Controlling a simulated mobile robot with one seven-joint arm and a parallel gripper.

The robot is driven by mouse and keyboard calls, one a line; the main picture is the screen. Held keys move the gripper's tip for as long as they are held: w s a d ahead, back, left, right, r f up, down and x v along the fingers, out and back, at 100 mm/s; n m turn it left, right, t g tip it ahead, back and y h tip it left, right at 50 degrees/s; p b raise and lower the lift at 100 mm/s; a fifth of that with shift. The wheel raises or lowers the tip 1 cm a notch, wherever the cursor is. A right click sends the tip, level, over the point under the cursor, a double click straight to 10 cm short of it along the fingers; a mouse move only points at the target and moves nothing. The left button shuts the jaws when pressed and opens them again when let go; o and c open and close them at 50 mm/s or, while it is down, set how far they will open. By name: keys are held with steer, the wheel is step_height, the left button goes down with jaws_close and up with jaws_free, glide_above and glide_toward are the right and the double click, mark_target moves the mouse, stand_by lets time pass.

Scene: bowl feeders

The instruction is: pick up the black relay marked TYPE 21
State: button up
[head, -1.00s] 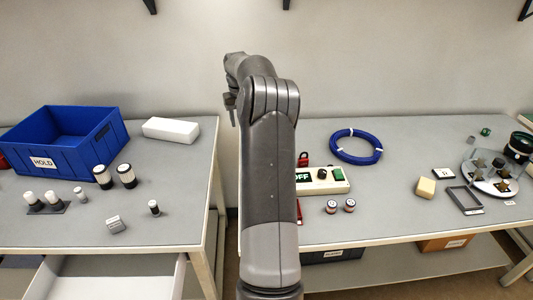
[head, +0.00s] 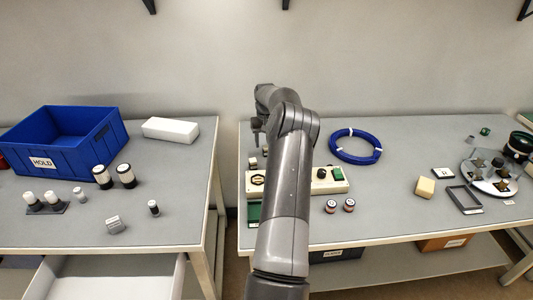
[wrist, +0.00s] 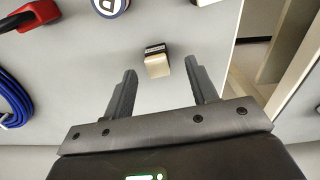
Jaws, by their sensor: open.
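No marking TYPE 21 can be read in either view. In the wrist view a small block (wrist: 157,62), black at its far end with a pale beige face, lies on the grey surface just beyond my fingertips, roughly centred between them. Whether it is the relay I cannot tell. My gripper (wrist: 160,75) is open with nothing between its fingers. In the head view my gripper (head: 257,130) hangs over the left end of the right table (head: 400,210); a small grey object (head: 252,163) stands below it. My arm hides part of that area.
A beige control box (head: 328,182) is partly behind my arm. A blue cable coil (head: 356,146) lies to its right. A gap separates the left table (head: 170,185).

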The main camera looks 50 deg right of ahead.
steer(key=f, duration=0.4)
steer(key=shift+s+d+f, duration=0.15)
steer(key=shift+d, duration=0.1)
steer(key=c, duration=1.1)
